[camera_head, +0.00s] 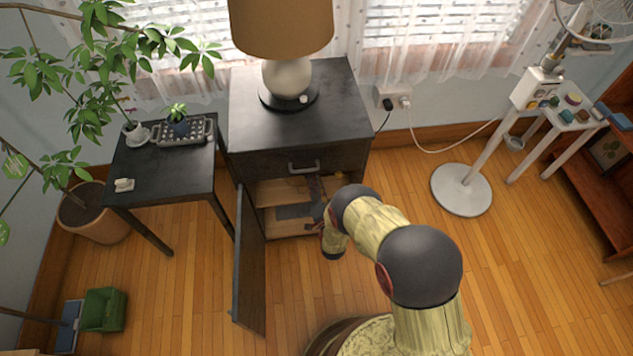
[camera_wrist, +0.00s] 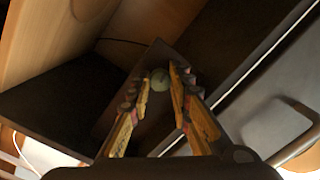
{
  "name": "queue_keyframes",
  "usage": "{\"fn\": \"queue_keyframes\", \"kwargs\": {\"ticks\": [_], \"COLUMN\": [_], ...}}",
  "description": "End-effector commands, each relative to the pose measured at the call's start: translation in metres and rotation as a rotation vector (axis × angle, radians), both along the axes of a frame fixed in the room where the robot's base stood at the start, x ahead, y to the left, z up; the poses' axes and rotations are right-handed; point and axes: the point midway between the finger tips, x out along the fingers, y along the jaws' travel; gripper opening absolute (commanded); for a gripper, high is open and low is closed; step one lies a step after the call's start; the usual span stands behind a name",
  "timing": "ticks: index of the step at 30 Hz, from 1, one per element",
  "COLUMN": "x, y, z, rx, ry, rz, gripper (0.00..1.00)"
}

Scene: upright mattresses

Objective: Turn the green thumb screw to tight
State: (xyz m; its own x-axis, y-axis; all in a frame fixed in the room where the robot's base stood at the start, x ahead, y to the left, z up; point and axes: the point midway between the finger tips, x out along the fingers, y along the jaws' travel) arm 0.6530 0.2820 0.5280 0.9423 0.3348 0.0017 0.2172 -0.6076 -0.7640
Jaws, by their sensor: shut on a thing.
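The thumb screw is hidden there. I cannot tell from the knob's face how far it is turned.
The cabinet door (camera_head: 248,265) stands open to the left of my arm. A lamp (camera_head: 287,80) stands on the cabinet. A black side table (camera_head: 165,180) is at the left, and a white stand base (camera_head: 461,189) at the right.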

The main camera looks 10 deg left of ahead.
Motion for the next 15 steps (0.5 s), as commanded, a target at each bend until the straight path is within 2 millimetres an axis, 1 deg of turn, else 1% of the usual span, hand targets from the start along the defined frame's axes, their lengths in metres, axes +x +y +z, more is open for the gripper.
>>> {"fn": "queue_keyframes", "kwargs": {"ticks": [1,10,11,15], "x": [-0.0021,-0.0022,-0.0022,-0.0018], "y": [-0.0003,-0.0002,-0.0002,-0.0002], "z": [-0.0031,-0.0031,-0.0031,-0.0025], "rx": [-0.001,-0.001,-0.001,-0.001], "ry": [0.006,0.006,0.006,0.005], "rz": [0.001,0.001,0.001,0.001], "gripper": [0.0,0.0,0.21,0.29]}}
